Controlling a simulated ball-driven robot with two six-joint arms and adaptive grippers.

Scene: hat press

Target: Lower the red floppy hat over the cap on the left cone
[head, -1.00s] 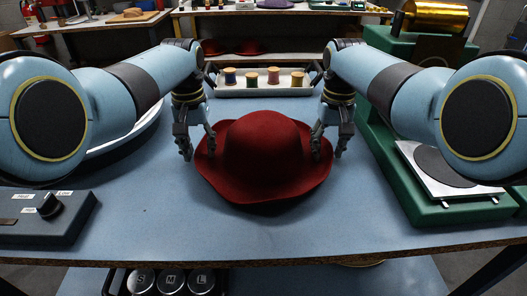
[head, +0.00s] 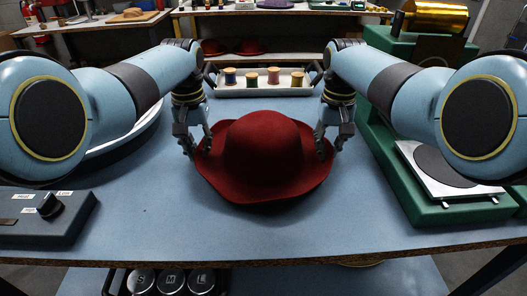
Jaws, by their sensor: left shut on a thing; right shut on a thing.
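The red floppy hat (head: 264,150) is at the middle of the blue table, crown up, with its wavy brim spread around it. My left gripper (head: 197,145) is shut on the left side of the brim. My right gripper (head: 328,146) is shut on the right side of the brim. I cannot tell whether the hat rests on the table or hangs just above it. No cone or cap can be made out in this view.
A tray of several thread spools (head: 263,84) stands behind the hat. A green press (head: 430,201) with a white plate is at the right. A control box (head: 42,216) with a knob is at the front left. A white rim (head: 125,143) shows behind my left arm. The table front is clear.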

